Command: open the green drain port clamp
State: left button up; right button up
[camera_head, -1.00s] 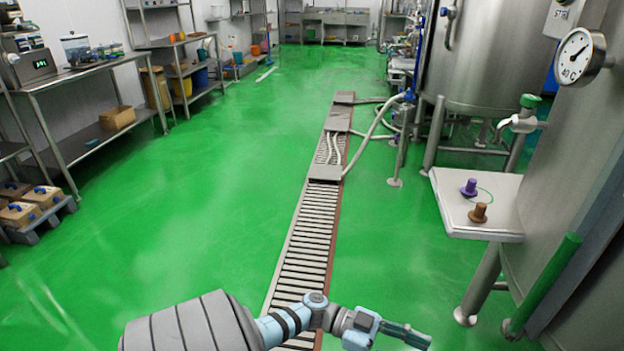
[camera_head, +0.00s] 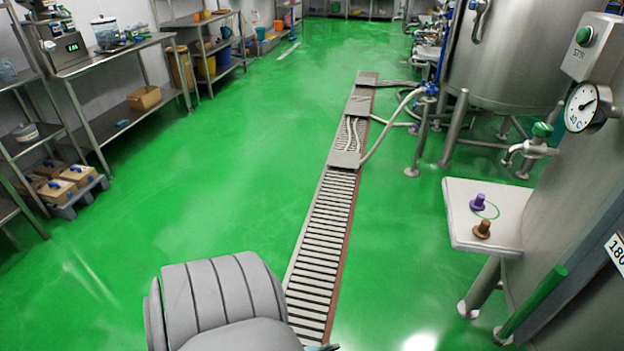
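No part is clearly recognisable as a green drain port clamp. Green parts in view are a valve with a green cap (camera_head: 542,130) at the right, a sloping green cylinder (camera_head: 533,301) at lower right, and a thin green ring (camera_head: 489,211) on a small steel shelf (camera_head: 465,232). The ring lies around or beside a purple plug (camera_head: 478,202). A brown plug (camera_head: 482,230) stands nearer on the same shelf. Part of my arm shows at the bottom, left of centre. Neither gripper is in view.
A steel tank (camera_head: 512,55) stands at upper right, with a dial gauge (camera_head: 588,107) nearer. A floor drain grate (camera_head: 322,230) runs up the middle with hoses over its far end. Steel racks (camera_head: 115,52) line the left. The green floor between is clear.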

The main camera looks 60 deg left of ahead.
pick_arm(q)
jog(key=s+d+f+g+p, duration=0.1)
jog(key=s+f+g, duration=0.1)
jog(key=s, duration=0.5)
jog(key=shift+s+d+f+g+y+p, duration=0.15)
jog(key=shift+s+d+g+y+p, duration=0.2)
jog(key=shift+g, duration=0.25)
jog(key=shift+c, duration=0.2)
